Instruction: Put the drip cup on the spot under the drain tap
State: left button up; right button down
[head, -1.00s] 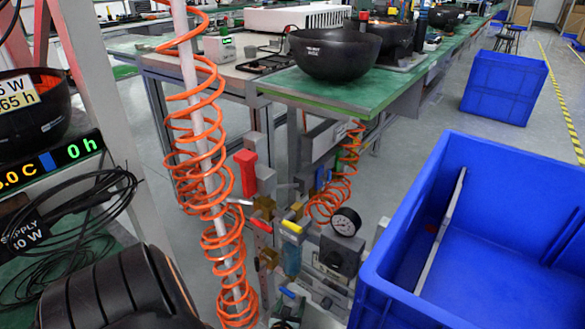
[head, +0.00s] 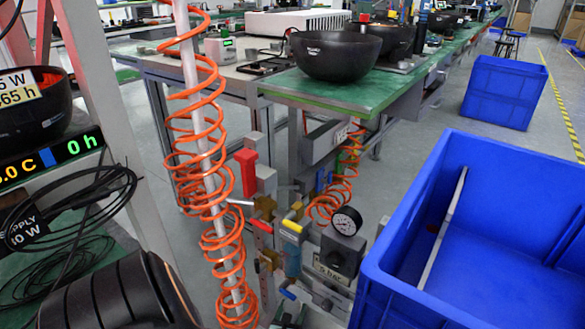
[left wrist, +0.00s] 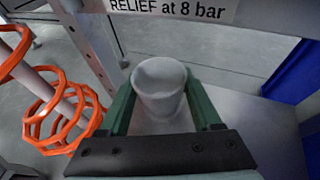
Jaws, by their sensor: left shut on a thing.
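My left gripper (left wrist: 160,88) has green fingers, one on each side of a pale grey drip cup (left wrist: 160,98) in the left wrist view. It is shut on the cup, whose open rim faces the camera. A flat grey surface (left wrist: 265,125) lies beyond and to the right of the cup. In the head view my black left arm comes in at the bottom left; the cup is not clear there. A blue lever (head: 288,294) shows low on the air fittings; I cannot tell whether it is the drain tap. The spot under the tap is not clearly visible. My right gripper is not in view.
An orange coiled hose (head: 208,150) hangs around a pale post left of the fittings. A pressure gauge (head: 346,221), red handle (head: 246,170) and yellow lever (head: 291,226) stand out there. A large blue crate (head: 400,262) stands close on the right. A green-topped bench (head: 350,92) is behind.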

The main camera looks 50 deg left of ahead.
pick_arm(q)
jog(key=shift+f, duration=0.15)
jog(key=o, duration=1.6)
jog(key=shift+c, duration=0.2)
jog(key=shift+s, duration=0.1)
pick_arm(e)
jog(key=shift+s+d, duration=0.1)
